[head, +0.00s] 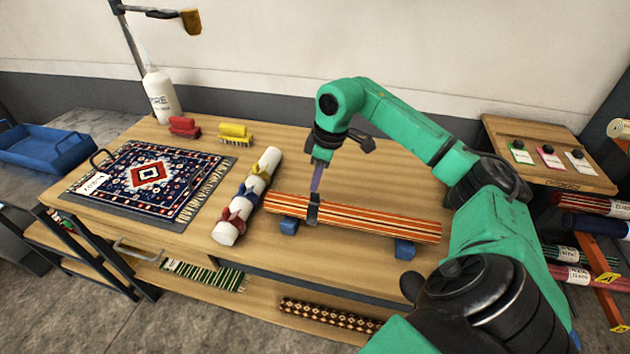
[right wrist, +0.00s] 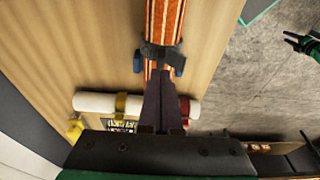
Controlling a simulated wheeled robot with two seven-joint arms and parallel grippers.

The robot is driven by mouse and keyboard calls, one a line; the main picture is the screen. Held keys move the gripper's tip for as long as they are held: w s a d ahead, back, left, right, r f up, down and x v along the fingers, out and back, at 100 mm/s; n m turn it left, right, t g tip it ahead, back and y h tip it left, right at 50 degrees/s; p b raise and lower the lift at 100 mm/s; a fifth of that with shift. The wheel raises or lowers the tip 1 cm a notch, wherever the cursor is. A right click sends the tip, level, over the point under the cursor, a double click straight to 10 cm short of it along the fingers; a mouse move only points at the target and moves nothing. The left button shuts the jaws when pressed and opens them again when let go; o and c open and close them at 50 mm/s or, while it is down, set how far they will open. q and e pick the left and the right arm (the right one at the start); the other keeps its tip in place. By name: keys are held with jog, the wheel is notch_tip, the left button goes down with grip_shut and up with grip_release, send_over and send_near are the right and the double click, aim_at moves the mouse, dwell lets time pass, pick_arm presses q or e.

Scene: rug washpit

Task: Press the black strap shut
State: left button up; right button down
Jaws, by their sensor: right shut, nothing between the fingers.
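A rolled rug with orange, black and cream stripes (head: 380,219) lies across two blue blocks on the wooden table. The black strap (head: 313,209) goes around the roll near its left end; it also shows in the right wrist view (right wrist: 162,54). My right gripper (head: 316,190) points down at the strap, shut and empty. Its fingertips are at or just above the strap; I cannot tell whether they touch. They hide part of the strap in the right wrist view. A small green and black part at that view's right edge looks like my left gripper (right wrist: 298,42); its jaws are unclear.
A white roll with red, blue and yellow ties (head: 262,172) lies left of the striped roll. Further left is a patterned rug (head: 150,175). Red (head: 184,127) and yellow (head: 235,133) brushes and a white bottle (head: 162,97) stand behind. Table right of the roll's front is clear.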

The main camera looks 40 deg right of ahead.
jog(key=shift+s+f+b, duration=0.1)
jog(key=shift+f+b, duration=0.45)
jog(key=shift+f, duration=0.3)
dwell(0.6)
notch_tip(320, 180, up, 8)
jog(key=p, duration=0.7)
dwell(0.4)
